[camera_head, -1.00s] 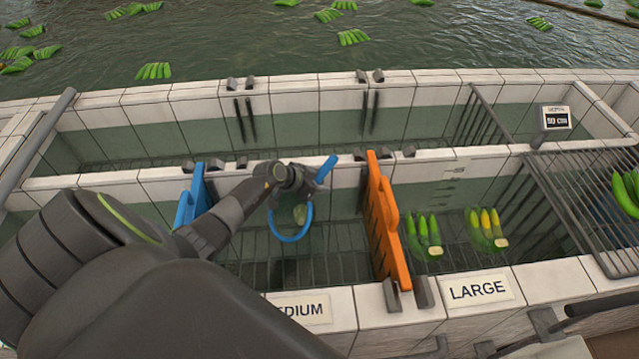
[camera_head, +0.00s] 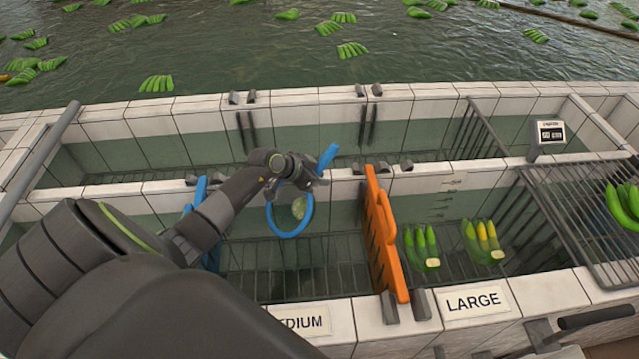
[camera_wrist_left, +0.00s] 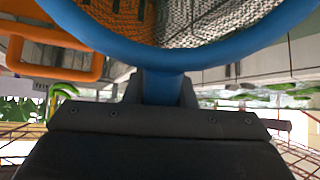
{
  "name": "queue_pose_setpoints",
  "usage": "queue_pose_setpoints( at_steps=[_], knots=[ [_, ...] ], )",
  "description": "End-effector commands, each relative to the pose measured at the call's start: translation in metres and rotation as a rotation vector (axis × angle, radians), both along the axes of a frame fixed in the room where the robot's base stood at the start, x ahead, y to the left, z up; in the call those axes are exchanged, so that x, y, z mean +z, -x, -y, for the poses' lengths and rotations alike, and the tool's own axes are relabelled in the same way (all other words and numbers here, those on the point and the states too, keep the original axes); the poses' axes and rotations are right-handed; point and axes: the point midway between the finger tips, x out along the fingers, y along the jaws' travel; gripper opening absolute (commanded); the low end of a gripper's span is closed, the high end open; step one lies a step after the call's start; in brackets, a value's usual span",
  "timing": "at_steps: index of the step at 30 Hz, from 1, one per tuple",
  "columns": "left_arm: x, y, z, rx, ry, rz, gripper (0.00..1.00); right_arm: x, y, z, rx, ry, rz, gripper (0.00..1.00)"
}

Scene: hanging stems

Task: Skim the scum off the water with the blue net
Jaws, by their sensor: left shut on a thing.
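My left gripper (camera_head: 303,181) is shut on the handle of the blue net (camera_head: 290,235), over the middle basin. The handle's free end sticks up to the right, and the blue hoop hangs below the gripper. A pale green patch (camera_head: 299,208), perhaps scum, shows inside the hoop; I cannot tell whether it lies in the mesh or in the water behind. In the left wrist view, the net's blue rim (camera_wrist_left: 165,54) arches across the top, with grey mesh inside, and its stem runs down between the fingers. My right gripper is not in view.
An orange divider (camera_head: 385,240) stands right of the net and a blue divider (camera_head: 199,190) left of it, partly behind my arm. Banana bunches (camera_head: 421,247) lie in the right basin, beside a metal grate (camera_head: 590,220). A depth display (camera_head: 551,132) stands at the back right.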

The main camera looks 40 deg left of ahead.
Motion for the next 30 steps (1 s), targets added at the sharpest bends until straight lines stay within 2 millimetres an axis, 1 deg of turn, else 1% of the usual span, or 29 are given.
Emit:
queue_pose_setpoints(
  at_steps=[3, 24, 30],
  knots=[
    [0.013, 0.000, -0.001, -0.001, -0.002, 0.003, 0.00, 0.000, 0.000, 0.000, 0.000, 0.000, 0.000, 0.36],
    [0.083, 0.000, -0.001, -0.001, -0.003, 0.003, 0.00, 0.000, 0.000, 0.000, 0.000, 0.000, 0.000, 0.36],
    [0.098, 0.000, 0.000, -0.001, -0.002, 0.002, 0.00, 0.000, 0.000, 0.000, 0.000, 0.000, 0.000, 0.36]
  ],
)
